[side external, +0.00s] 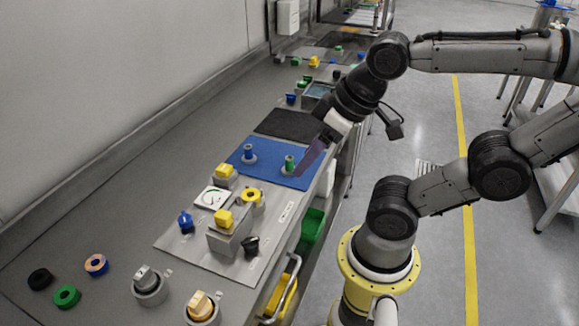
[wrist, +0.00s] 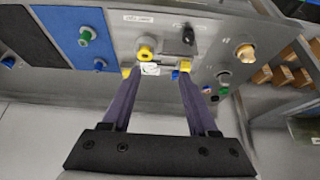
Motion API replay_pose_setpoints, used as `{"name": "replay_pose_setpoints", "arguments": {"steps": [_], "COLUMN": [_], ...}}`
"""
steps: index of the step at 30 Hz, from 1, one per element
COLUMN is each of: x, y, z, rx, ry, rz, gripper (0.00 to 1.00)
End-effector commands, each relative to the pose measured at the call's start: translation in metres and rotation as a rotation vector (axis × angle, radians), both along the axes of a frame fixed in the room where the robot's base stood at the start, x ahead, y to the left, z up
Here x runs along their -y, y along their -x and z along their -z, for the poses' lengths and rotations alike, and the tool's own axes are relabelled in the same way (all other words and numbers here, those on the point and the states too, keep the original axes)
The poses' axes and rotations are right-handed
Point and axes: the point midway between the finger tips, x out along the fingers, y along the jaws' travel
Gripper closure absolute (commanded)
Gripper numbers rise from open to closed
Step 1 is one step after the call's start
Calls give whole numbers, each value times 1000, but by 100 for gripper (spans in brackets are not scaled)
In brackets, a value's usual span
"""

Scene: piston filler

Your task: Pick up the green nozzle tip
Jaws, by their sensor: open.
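A green nozzle tip (side external: 289,163) stands upright on the blue mat (side external: 268,176) near its right edge. It also shows in the wrist view (wrist: 86,37), on the blue mat (wrist: 68,18), to the left of my fingers. A similar blue tip (side external: 249,153) stands on the same mat to its left; it also shows in the wrist view (wrist: 99,64). My gripper (side external: 303,170) is just right of the green tip in the side view, above the bench edge. Its purple fingers (wrist: 156,74) are open, with nothing held between them; they appear apart from the green tip.
A grey panel (side external: 178,241) with yellow, blue and black knobs and a gauge (side external: 212,197) lies in front of the mat. A black mat (side external: 290,126) lies behind it. A green ring (side external: 66,296) and other rings rest at the near left. The bench's left strip is clear.

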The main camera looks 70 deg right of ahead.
Motion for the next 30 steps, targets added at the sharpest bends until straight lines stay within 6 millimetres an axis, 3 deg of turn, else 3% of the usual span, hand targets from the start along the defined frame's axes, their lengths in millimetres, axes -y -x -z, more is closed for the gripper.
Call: {"name": "replay_pose_setpoints", "arguments": {"steps": [4,6,17,20,24,30], "x": [0,0,0,0,7,50], "y": [0,0,1,-3,-27,-86], "z": [0,0,0,-10,-29,-35], "rx": [0,0,-4,9,-16,-105], "ry": [0,0,-38,-103,-217,-363], "rz": [0,0,71,190,451,977], "gripper": [40,35,35,35,35,35]}}
